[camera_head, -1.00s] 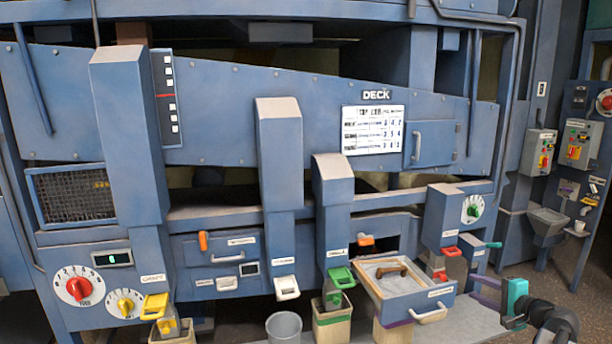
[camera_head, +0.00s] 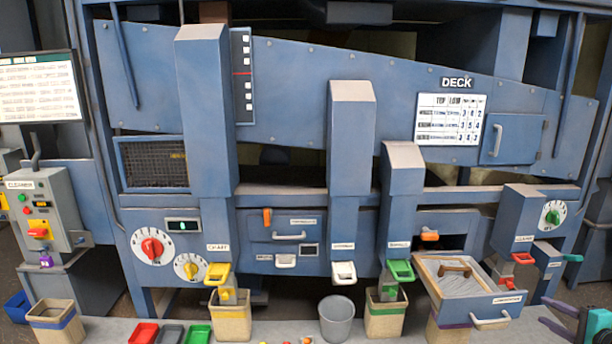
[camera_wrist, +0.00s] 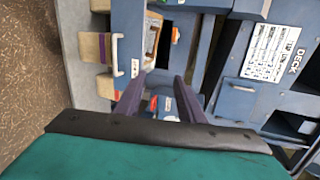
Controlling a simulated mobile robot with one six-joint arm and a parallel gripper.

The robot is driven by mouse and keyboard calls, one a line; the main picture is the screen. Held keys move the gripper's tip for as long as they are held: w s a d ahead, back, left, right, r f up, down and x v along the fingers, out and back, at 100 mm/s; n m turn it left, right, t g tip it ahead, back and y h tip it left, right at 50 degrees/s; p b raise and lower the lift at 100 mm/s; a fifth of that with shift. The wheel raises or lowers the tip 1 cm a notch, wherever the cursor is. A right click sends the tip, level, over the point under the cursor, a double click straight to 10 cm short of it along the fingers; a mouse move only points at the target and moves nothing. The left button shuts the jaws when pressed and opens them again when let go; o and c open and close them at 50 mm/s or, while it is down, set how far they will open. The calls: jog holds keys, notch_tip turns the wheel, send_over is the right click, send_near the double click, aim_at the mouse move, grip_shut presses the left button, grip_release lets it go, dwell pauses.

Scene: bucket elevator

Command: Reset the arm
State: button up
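My gripper (camera_head: 548,313) is at the lower right edge of the head view, with dark purple fingers and a teal body partly cut off by the frame. In the wrist view my gripper (camera_wrist: 160,88) points at the machine, with its two fingers apart. Nothing is held between the fingers.
The blue machine (camera_head: 400,70) fills the background. Bins with a yellow (camera_head: 230,318) and a green (camera_head: 386,318) band and a grey bucket (camera_head: 337,318) stand along its front. A grey cleaner box (camera_head: 50,215) is at the left. Red, grey and green trays lie at the bottom.

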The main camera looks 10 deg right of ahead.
jog(key=w+a+f+n+g+y+b, duration=0.1)
jog(key=w+a+f+y+b, duration=0.15)
jog(key=w+a+f, duration=0.6)
jog(key=w+a+f+n+g+y+b, duration=0.1)
jog(key=w+a+f+n+y, duration=0.15)
jog(key=w+a+f, duration=0.65)
jog(key=s+a+f+n+g+y+b, duration=0.1)
jog(key=s+a+f+g, duration=0.1)
jog(key=a+f, duration=0.55)
jog(key=s+a+f+n+g+y+b, duration=0.15)
jog(key=a+f, duration=0.25)
jog(key=a, duration=0.7)
jog(key=s+a+f+n+g+y, duration=0.1)
jog(key=s+a+f+g, duration=0.15)
jog(key=a+f, duration=0.45)
jog(key=s+a+f+n+g+h+b, duration=0.25)
jog(key=s+a+f+n+g, duration=0.45)
jog(key=s+a+f, duration=1.05)
jog(key=s+a+f+n+g+h+b, duration=0.1)
jog(key=s+f+n+g+h, duration=0.25)
jog(key=s, duration=0.95)
jog(key=s+d+f+n+g+h, duration=0.1)
jog(key=s+d+h, duration=0.1)
jog(key=d, duration=0.4)
jog(key=shift+s+d+f+n+h, duration=0.2)
jog(key=shift+s+d+n+h, duration=0.2)
jog(key=shift+s, duration=0.45)
